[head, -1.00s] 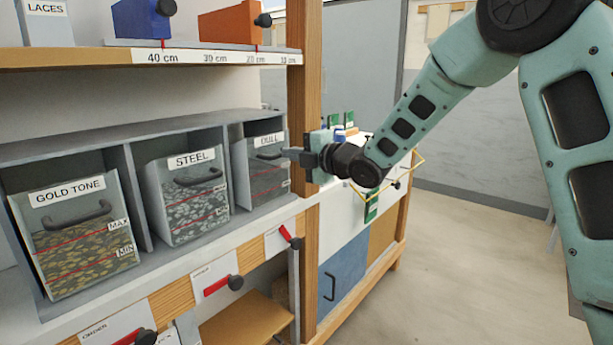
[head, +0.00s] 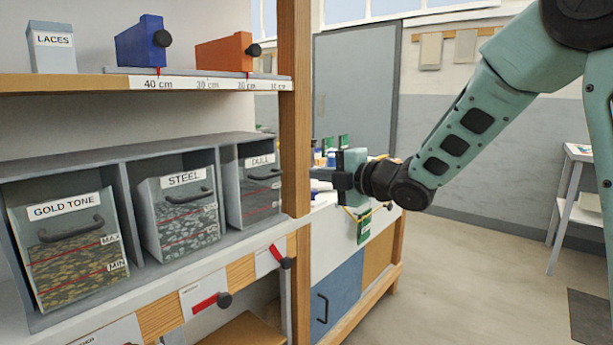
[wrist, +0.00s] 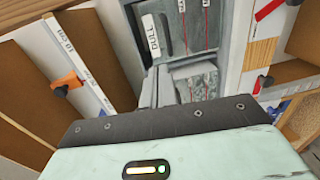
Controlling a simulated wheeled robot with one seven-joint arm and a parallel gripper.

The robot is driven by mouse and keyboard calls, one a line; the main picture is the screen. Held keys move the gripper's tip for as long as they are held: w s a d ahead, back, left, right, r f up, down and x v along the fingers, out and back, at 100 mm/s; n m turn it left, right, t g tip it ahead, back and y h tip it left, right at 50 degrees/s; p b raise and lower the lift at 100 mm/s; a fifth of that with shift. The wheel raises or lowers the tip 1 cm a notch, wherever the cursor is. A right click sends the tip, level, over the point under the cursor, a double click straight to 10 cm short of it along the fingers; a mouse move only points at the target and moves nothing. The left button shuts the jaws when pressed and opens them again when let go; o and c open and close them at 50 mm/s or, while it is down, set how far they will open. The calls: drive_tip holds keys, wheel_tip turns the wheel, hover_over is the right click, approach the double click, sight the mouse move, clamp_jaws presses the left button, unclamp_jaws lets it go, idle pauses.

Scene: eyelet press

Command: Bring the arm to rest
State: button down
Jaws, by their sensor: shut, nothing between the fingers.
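My gripper (head: 322,179) is at the end of my arm, right of the shelf's wooden post in the head view. It is shut and looks empty, pointing left toward the bins. The DULL bin (head: 261,190) sits in the right compartment of the grey bin rack, left of the post; it also shows in the wrist view (wrist: 183,28). The post hides part of the area between gripper and bin.
The STEEL bin (head: 186,215) and GOLD TONE bin (head: 74,250) stand left of the DULL bin. Above is a shelf (head: 60,82) with blue (head: 142,42) and orange (head: 225,53) blocks. A cabinet (head: 345,285) stands below my gripper. Open floor lies at right.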

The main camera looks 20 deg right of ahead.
drive_tip(key=s+a+f+m+g+h, duration=0.4)
drive_tip(key=s+a+f+m+g, duration=0.2)
drive_tip(key=s+a+f+m, duration=0.5)
drive_tip(key=s+f+m+g+h, duration=0.2)
drive_tip(key=s+f+m+g, duration=0.15)
drive_tip(key=s, duration=0.95)
drive_tip(key=s+f+m+g+h, duration=0.2)
drive_tip(key=s+g, duration=0.3)
drive_tip(key=s, duration=0.8)
wheel_tip(320, 180, up, 14)
drive_tip(key=p, duration=1.4)
drive_tip(key=shift+s+a, duration=0.35)
drive_tip(key=shift+s, duration=0.1)
